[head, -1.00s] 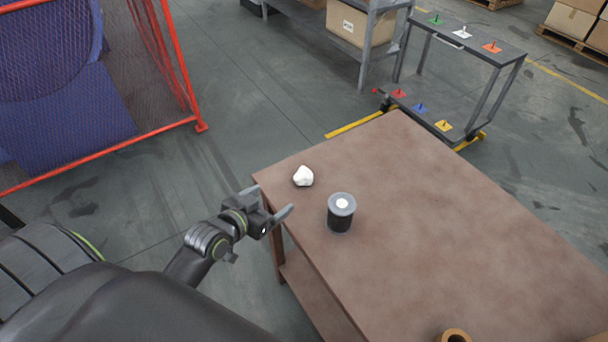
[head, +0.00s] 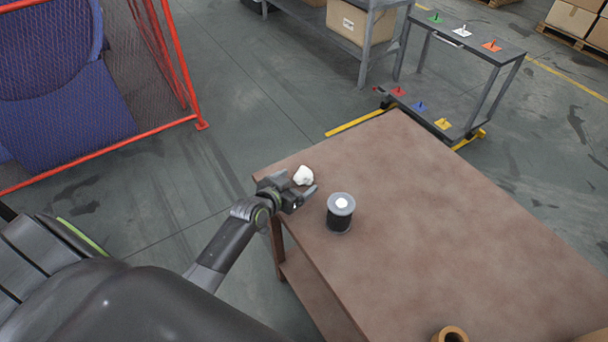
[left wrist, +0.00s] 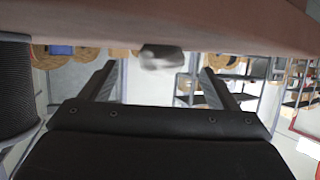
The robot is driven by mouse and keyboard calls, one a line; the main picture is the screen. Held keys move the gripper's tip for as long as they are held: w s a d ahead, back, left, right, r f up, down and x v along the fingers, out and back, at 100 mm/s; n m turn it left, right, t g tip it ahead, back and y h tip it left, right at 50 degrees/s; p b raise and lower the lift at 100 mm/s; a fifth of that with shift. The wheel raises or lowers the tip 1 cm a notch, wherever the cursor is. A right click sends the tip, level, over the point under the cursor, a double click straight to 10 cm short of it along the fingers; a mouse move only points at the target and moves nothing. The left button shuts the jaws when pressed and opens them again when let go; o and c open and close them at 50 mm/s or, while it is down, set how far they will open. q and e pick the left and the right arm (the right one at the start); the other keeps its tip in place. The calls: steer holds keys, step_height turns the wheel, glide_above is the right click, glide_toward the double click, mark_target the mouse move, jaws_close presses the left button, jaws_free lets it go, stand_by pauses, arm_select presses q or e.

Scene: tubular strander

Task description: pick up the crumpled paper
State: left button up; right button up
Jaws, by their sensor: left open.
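The crumpled paper (head: 304,174) is a small white lump on the brown table (head: 450,220), near its far left corner. My left gripper (head: 297,187) is open at the table's left edge, just in front of the paper, and partly covers its lower side in the head view. In the left wrist view the picture is upside down, and the paper (left wrist: 162,60) shows as a blurred grey-white lump between and beyond the two open fingers (left wrist: 157,72). I cannot tell whether a finger touches it. My right gripper is not in view.
A dark spool with a grey top (head: 340,212) stands just right of my left gripper; it also shows in the left wrist view (left wrist: 15,90). A brown ring (head: 453,335) is at the near edge. A red mesh guard (head: 165,70) stands left. Most of the tabletop is clear.

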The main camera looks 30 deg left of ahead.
mark_target(300, 180)
arm_select(q)
steer(key=shift+x, duration=1.75)
steer(key=c, duration=1)
